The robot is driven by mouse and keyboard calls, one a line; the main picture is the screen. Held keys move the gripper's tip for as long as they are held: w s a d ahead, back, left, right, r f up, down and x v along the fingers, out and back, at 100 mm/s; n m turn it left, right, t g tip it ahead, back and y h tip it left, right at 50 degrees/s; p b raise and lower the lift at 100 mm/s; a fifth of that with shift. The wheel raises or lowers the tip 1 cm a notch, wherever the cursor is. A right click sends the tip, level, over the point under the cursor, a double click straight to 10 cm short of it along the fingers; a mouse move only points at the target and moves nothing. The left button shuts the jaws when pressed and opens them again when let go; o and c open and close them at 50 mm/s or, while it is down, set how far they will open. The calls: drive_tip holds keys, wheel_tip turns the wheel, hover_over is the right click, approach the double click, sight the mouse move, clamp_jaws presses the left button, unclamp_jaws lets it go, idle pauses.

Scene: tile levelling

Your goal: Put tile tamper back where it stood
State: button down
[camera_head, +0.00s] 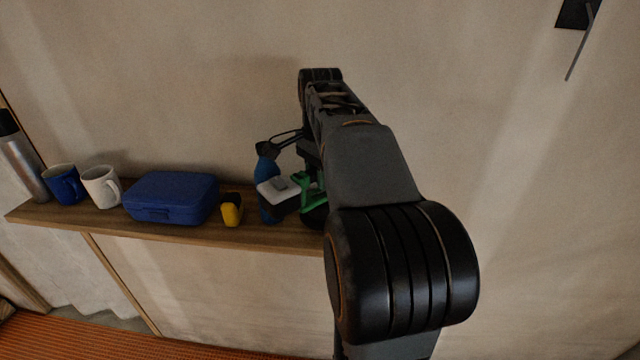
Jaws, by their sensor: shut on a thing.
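The tile tamper (312,194) has a green frame, a pale grey block on its left side and a dark base, partly hidden by my arm. It appears in front of the right part of the visible wooden shelf (170,227). I cannot tell whether its base touches the shelf. My gripper (308,166) is shut on the tamper from above. The fingers are dark and mostly hidden behind my arm, so the exact grip is unclear.
A blue bottle (267,208) stands just left of the tamper, partly covered by it. Further left on the shelf are a yellow item (231,211), a blue case (172,198), a white mug (100,186), a blue mug (63,184) and a steel flask (20,160). My arm hides the shelf's right side.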

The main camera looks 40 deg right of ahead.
drive_tip(key=shift+f, duration=1.15)
drive_tip(key=shift+f, duration=0.1)
drive_tip(key=c, duration=1.4)
unclamp_jaws()
drive_tip(key=shift+f, duration=0.1)
drive_tip(key=o, duration=0.5)
